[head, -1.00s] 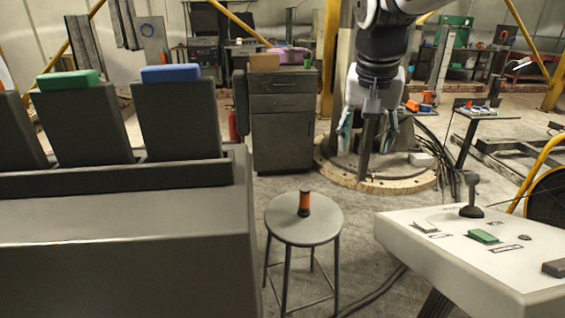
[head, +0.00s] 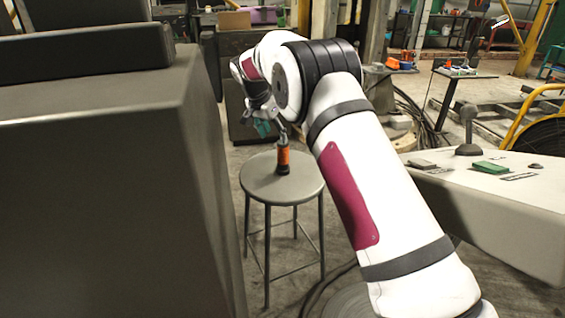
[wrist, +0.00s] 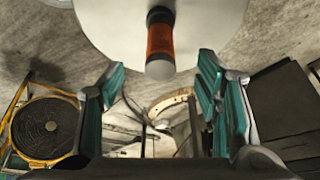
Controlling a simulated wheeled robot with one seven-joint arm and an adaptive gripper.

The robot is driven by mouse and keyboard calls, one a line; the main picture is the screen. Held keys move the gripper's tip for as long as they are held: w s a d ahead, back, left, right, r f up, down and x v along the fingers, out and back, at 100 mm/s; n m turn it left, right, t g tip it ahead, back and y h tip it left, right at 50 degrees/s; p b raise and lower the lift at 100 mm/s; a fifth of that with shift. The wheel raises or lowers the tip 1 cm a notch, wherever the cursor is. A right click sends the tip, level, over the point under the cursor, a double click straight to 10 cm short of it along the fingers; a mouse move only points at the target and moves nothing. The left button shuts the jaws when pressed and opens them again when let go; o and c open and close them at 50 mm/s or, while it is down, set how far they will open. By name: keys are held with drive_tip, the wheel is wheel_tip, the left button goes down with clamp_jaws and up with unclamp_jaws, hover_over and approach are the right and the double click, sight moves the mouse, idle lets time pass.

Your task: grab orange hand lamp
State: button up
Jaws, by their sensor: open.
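The orange hand lamp (head: 283,158), orange with dark ends, stands upright on a round grey stool (head: 262,186). In the wrist view the lamp (wrist: 160,42) shows at the top centre, above the gap between the fingers, with the stool top (wrist: 215,22) behind it. My gripper (head: 270,128) is open, with teal finger pads, at the lamp's upper end in the head view. In the wrist view my gripper (wrist: 162,95) has its two fingers spread wide with nothing between them. I cannot tell whether a finger touches the lamp.
A large dark console (head: 120,190) stands close on the left of the stool. A pale control desk (head: 500,205) with a joystick (head: 468,130) and a green block (head: 490,167) is on the right. A dark cabinet (head: 235,95) stands behind. Cables lie on the floor.

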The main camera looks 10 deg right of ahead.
sight(279, 147)
drive_tip(key=b+x, duration=0.1)
drive_tip(key=x, duration=0.7)
drive_tip(key=shift+d+f+b, duration=0.1)
drive_tip(key=shift+f+b, duration=0.05)
drive_tip(key=shift+b, duration=0.25)
drive_tip(key=x, duration=0.1)
drive_tip(key=b+x, duration=0.1)
drive_tip(key=x, duration=0.3)
drive_tip(key=shift+w+d+b, duration=0.25)
drive_tip(key=shift+w+b, duration=0.05)
drive_tip(key=shift+b, duration=0.1)
clamp_jaws()
